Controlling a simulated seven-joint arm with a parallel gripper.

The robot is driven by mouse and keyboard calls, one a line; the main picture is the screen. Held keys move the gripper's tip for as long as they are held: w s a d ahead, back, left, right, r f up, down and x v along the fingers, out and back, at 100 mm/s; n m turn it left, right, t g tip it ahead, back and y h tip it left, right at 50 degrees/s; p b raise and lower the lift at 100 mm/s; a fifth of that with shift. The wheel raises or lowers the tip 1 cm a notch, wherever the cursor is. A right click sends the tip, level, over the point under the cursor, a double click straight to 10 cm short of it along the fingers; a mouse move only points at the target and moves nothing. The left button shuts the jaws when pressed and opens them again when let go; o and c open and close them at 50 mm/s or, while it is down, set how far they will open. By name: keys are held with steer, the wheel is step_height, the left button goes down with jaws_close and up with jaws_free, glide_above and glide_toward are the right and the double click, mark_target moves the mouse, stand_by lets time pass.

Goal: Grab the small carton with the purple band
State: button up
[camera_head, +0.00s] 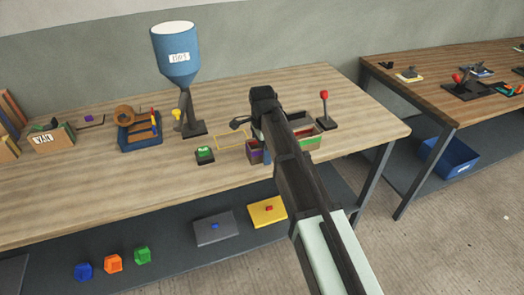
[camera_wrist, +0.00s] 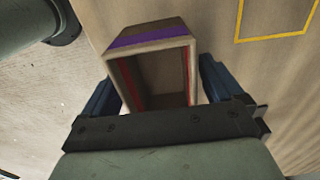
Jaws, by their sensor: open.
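The small carton with the purple band (camera_wrist: 150,38) is an open, brown box with red strips inside. In the wrist view it lies between the two blue fingers of my gripper (camera_wrist: 156,86), one on each side. The gripper is open; I cannot tell whether either finger touches the carton. In the head view the carton (camera_head: 254,152) shows partly on the wooden table, with my arm hiding much of it and most of the gripper.
A box with a green band (camera_head: 307,142) stands just right of my arm. A red-knobbed lever (camera_head: 324,108) is behind it. A green button (camera_head: 205,154) and a yellow outline (camera_head: 231,138) are to the left. A blue hopper (camera_head: 177,55) stands further back.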

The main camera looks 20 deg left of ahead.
steer(key=c, duration=1)
steer(key=shift+r, duration=0.1)
steer(key=shift+c, duration=0.2)
